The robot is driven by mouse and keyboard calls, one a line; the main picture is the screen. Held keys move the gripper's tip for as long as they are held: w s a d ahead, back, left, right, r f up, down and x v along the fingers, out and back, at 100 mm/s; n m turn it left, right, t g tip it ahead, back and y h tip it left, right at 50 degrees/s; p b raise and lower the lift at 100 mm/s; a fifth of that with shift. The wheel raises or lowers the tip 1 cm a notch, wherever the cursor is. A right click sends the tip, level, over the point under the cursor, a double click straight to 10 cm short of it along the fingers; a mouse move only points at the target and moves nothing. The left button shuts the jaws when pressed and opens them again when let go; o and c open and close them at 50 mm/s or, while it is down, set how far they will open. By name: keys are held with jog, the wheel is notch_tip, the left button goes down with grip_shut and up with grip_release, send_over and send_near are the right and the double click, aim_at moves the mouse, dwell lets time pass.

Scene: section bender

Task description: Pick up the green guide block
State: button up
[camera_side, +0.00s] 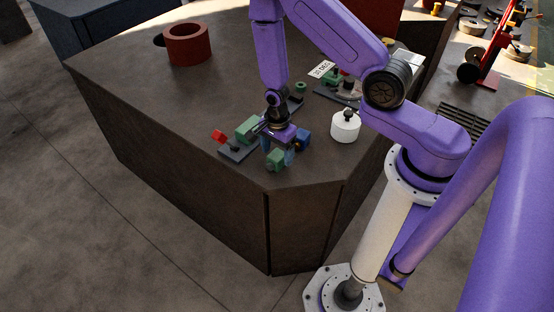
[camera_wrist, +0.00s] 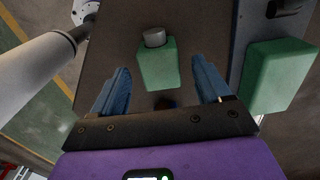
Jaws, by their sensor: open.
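A loose green guide block (camera_side: 276,161) stands near the table's front corner in the side view. In the wrist view this green block (camera_wrist: 157,66) has a grey round stub on its far end. My gripper (camera_side: 278,150) is open above it with its blue fingers pointing down. In the wrist view the block lies ahead, between the lines of the two fingers (camera_wrist: 160,76), with a gap on both sides and no visible contact. A second, larger green block (camera_side: 246,129) sits on a dark grey plate; it also shows at the right of the wrist view (camera_wrist: 279,76).
A blue block (camera_side: 304,137) stands right of my gripper. A small red piece (camera_side: 219,136) is at the plate's left end. A white round pot (camera_side: 345,127) stands farther right, and a red ring (camera_side: 187,47) at the back left. The table's middle left is clear.

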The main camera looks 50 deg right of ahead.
jog(key=shift+f, duration=1.45)
jog(key=shift+c, duration=0.3)
jog(key=c, duration=1.2)
jog(key=shift+r, duration=0.2)
